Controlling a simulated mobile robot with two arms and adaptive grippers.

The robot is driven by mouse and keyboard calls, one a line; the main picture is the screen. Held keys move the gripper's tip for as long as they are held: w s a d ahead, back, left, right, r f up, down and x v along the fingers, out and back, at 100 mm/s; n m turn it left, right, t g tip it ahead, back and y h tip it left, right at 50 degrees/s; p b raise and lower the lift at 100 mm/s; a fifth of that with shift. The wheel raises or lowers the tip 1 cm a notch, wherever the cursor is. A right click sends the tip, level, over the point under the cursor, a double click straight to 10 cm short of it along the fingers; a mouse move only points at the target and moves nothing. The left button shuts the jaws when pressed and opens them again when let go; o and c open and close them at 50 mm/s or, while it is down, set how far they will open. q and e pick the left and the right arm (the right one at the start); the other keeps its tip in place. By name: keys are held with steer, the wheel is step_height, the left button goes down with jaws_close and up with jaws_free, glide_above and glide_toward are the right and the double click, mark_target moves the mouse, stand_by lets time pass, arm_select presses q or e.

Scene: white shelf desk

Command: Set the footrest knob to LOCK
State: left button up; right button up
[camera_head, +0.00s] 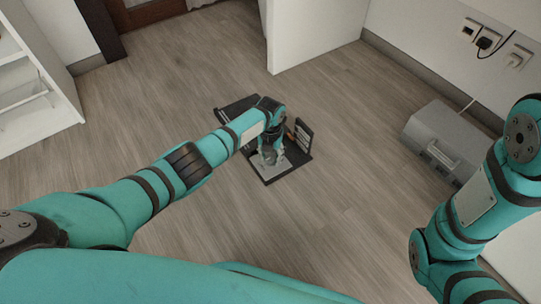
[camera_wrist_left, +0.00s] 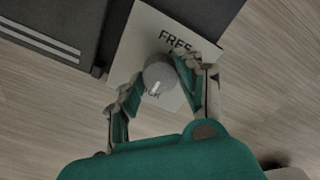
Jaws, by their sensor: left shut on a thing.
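The dark footrest (camera_head: 234,108) lies on the floor in the middle of the head view. Its light label plate (camera_head: 272,172) also shows in the left wrist view (camera_wrist_left: 136,42), with the word FREE near its top edge. A round grey knob (camera_wrist_left: 159,72) sits on the plate. Its white pointer mark faces down in the picture, toward a partly hidden word ending in "CK". My left gripper (camera_head: 268,158) is over the plate, and in the left wrist view its fingers (camera_wrist_left: 158,77) are shut on the knob from both sides. My right gripper is out of view.
A grey case (camera_head: 440,140) with a handle stands on the floor at the right, below wall sockets (camera_head: 488,40). A white partition (camera_head: 312,32) stands behind the footrest. A white shelf (camera_head: 38,95) is at the left. The wooden floor around the footrest is clear.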

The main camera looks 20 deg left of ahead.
mark_target(271, 158)
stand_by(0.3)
arm_select(q)
steer(key=o, duration=1.2)
steer(key=shift+r, duration=0.1)
step_height(271, 158, up, 12)
steer(key=shift+f, duration=0.1)
